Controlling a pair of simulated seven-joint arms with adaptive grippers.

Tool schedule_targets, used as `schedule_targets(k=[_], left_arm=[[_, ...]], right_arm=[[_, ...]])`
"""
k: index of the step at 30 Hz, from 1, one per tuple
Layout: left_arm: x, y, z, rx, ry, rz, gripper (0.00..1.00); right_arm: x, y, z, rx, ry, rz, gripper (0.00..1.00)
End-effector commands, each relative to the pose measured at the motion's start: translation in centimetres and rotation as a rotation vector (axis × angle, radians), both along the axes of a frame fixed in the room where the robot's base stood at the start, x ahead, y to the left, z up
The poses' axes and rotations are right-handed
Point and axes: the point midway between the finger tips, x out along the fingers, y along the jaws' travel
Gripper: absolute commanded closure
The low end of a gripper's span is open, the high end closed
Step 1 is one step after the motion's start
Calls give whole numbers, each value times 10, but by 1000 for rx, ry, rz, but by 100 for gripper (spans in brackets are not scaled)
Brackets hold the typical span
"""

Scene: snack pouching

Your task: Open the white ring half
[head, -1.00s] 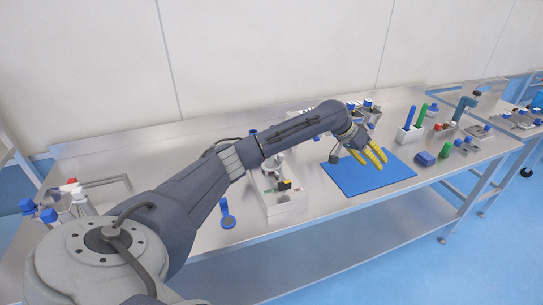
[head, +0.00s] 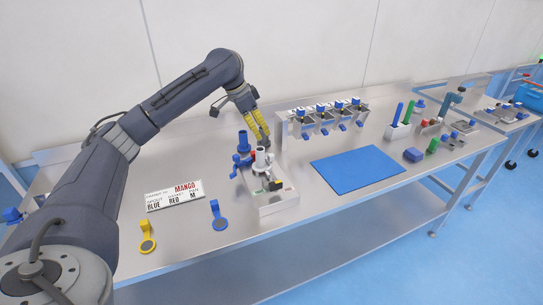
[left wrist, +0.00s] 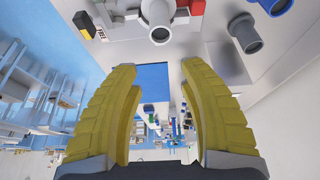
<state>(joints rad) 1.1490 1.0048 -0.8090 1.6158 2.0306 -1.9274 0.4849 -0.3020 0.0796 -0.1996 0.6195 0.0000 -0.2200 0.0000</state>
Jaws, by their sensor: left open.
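A small white fixture (head: 275,201) stands on the steel table. On it is a white funnel-like part (head: 262,160), possibly the white ring half; whether it is open or shut I cannot tell. Blue parts (head: 241,163) stand just left of it. In the left wrist view a white round part (left wrist: 158,18) shows at the top middle, cut by the edge. My left gripper (head: 262,137) has yellow fingers, open and empty, above and behind the fixture. In the left wrist view its fingers (left wrist: 162,95) are apart with nothing between them. My right gripper is not in view.
A blue mat (head: 357,170) lies right of the fixture. A dispenser rack (head: 322,122) stands behind it. A white holder (head: 398,132) stands farther right.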

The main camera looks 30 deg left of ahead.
Motion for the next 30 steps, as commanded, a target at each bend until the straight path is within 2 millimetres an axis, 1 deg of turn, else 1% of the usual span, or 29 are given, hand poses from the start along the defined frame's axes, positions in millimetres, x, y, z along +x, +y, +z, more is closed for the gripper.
schedule_targets(k=[1, 6, 12, 18, 24, 30], left_arm=[[3, -3, -11, -2, 5, -1, 58], [12, -11, -40, -1, 3, 0, 58], [23, -18, -73, -2, 3, 1, 58], [32, -25, -100, -2, 3, 0, 58], [39, -29, -117, -3, 1, 1, 58], [42, -30, -124, -2, 0, 1, 58]], right_arm=[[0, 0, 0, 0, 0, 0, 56], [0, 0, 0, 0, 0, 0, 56], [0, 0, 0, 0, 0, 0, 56], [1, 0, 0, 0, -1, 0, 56], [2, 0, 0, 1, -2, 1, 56], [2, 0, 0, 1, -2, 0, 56]])
